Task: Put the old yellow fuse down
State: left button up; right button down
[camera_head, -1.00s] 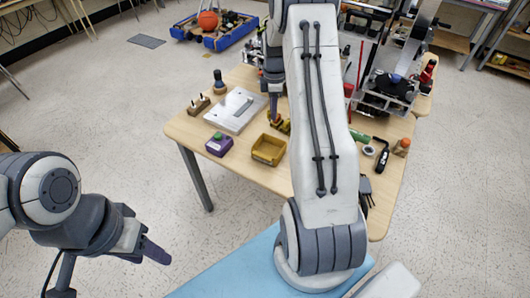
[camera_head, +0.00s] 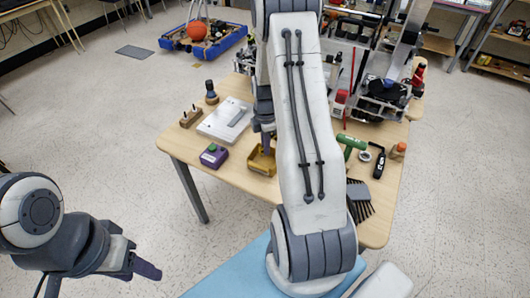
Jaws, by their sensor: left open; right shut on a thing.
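My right gripper (camera_head: 266,140) points down over the small yellow tray (camera_head: 259,167) on the wooden table. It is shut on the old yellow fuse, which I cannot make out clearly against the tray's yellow. I cannot tell whether the fuse touches the tray floor. My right arm hides the tray's right side. My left gripper (camera_head: 146,268) is open and empty, out over the floor at the lower left, away from the table.
Left of the tray is a purple box with a green button (camera_head: 213,155). Behind are a white plate (camera_head: 226,119), a wooden block with pegs (camera_head: 191,116) and a dark-handled tool (camera_head: 211,93). A green-topped tool (camera_head: 350,143), a black brush (camera_head: 359,200) and a robot machine (camera_head: 385,95) stand right.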

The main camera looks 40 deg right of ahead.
jog(key=shift+a+f, duration=0.1)
jog(key=shift+f, duration=1.95)
jog(key=shift+f, duration=0.1)
jog(key=c, duration=0.8)
grip_release()
jog(key=shift+c, duration=0.2)
notch_tip(320, 180, up, 12)
jog(key=shift+r, duration=0.2)
